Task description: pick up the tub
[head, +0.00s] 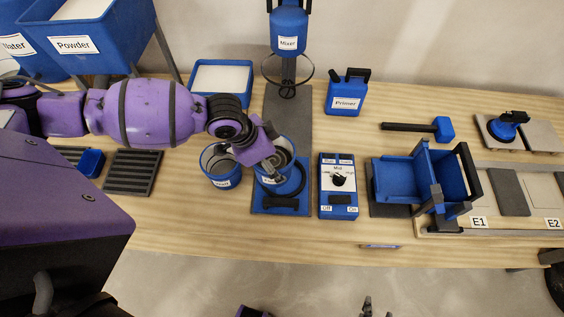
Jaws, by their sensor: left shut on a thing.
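A round blue tub (267,181) with a white label stands on a blue mat (262,208) near the middle of the table. My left gripper (274,163) comes down over it from the left and is shut on its rim. The gripper hides part of the rim and the inside. A black curved handle or bar shows at the right and front of the tub. I cannot tell whether the tub is clear of the mat. Dark tips at the bottom edge, perhaps my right gripper (376,309), are largely cut off.
A second blue bucket (221,181) stands close on the left. A control box (338,199) is close on the right. Behind is the mixer (287,30) on its stand, with the primer can (345,97) to its right. A blue trough (393,178) stands further right.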

